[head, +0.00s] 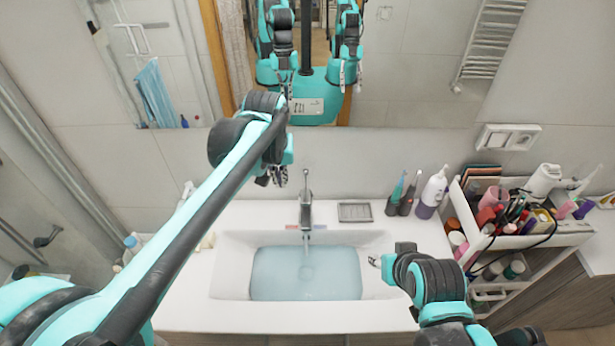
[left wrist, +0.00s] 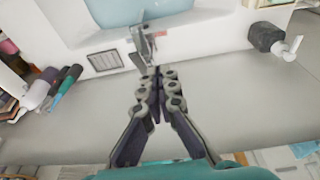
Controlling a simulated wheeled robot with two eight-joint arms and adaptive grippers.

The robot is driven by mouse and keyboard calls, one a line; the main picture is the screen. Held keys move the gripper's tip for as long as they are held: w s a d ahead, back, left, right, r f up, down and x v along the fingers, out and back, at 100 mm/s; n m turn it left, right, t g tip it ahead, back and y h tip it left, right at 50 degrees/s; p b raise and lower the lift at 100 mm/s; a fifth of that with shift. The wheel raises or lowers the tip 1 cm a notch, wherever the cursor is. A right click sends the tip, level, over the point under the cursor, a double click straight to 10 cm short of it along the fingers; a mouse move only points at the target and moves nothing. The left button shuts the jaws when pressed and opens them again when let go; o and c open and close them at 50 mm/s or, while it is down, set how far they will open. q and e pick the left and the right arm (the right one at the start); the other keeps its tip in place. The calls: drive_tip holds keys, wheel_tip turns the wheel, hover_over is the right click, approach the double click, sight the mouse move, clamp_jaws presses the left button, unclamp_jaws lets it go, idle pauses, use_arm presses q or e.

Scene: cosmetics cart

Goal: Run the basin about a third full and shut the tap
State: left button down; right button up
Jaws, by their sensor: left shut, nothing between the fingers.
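The white basin (head: 235,270) holds pale blue water (head: 330,275) across its floor; its exact depth is hard to judge. The chrome tap (head: 305,213) stands at its back edge, lever upright. A thin stream seems to fall from the spout, with faint ripples below. My left gripper (head: 275,178) is shut and empty, just left of the tap's lever in the head view. In the left wrist view its fingertips (left wrist: 155,76) are close to the tap (left wrist: 143,42); I cannot tell whether they touch. My right gripper (head: 376,262) is over the basin's right rim, its finger opening unclear.
A grate-like dish (head: 355,212), toothbrushes in dark holders (head: 399,205) and a white-and-purple bottle (head: 431,192) stand right of the tap. A crowded cosmetics cart (head: 530,240) is at the right. A mirror (head: 400,60) hangs behind. Bottles line the counter's left side.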

use_arm(q)
wheel_tip(320, 180, up, 2)
drive_tip(key=g+p, duration=0.1)
drive_tip(key=p, duration=0.3)
hover_over(307, 200)
drive_tip(key=shift+g, duration=0.3)
drive_tip(key=f, duration=0.3)
drive_tip(key=w+f, duration=0.1)
drive_tip(key=f, duration=0.5)
drive_tip(key=shift+w+f, duration=0.25)
drive_tip(key=shift+w, duration=0.1)
drive_tip(key=f, duration=0.1)
drive_tip(key=s+f, duration=0.1)
drive_tip(key=f, duration=0.1)
drive_tip(key=shift+s+f, duration=0.4)
drive_tip(key=shift+f, duration=0.15)
